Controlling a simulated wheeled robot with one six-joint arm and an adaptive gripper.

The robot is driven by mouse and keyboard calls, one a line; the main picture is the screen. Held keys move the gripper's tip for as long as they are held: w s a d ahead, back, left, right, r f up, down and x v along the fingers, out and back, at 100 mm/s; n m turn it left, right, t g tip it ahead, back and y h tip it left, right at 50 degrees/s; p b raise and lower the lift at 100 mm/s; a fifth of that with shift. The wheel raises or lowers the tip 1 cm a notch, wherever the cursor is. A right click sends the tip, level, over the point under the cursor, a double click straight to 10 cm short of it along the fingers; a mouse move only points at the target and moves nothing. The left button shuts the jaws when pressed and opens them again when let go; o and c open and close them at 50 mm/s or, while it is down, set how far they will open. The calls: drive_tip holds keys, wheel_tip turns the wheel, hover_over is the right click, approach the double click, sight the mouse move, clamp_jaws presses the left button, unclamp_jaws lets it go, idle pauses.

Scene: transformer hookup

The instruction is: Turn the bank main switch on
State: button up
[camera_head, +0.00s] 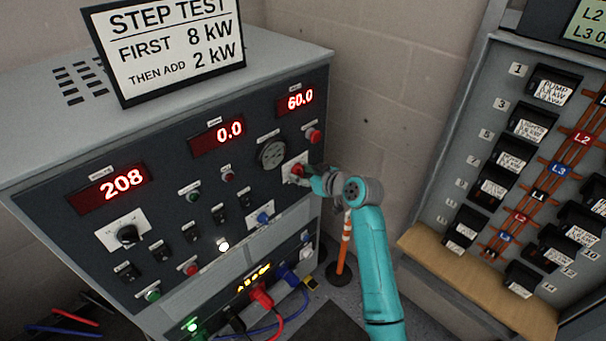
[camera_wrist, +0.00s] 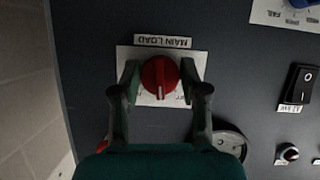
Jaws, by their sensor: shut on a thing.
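The bank main switch is a red rotary knob (camera_wrist: 159,80) on a white plate labelled MAIN LOAD, which appears upside down in the wrist view. In the head view the red knob (camera_head: 297,171) is at the right side of the load bank's dark panel (camera_head: 75,226), partly hidden by my gripper. My gripper (camera_wrist: 160,78) has one finger on each side of the knob and is shut on it. In the head view my gripper (camera_head: 304,174) reaches the panel from the right.
A blue knob (camera_head: 263,218) is below left. Displays read 208, 0.0 and 60.0. A breaker panel (camera_head: 455,150) stands at right, with an orange-striped post (camera_head: 345,245) between.

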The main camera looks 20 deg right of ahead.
drive_tip(key=m+g+y, duration=0.1)
drive_tip(key=m+y, duration=0.1)
drive_tip(key=m, duration=0.1)
drive_tip(key=shift+m, duration=0.4)
drive_tip(key=shift+m+g+y, duration=0.4)
drive_tip(key=shift+m+y, duration=0.8)
drive_tip(key=shift+m, duration=0.4)
drive_tip(key=o, duration=1.1)
drive_tip(key=shift+o, duration=0.2)
drive_tip(key=v, duration=1.2)
drive_tip(key=shift+f, duration=0.15)
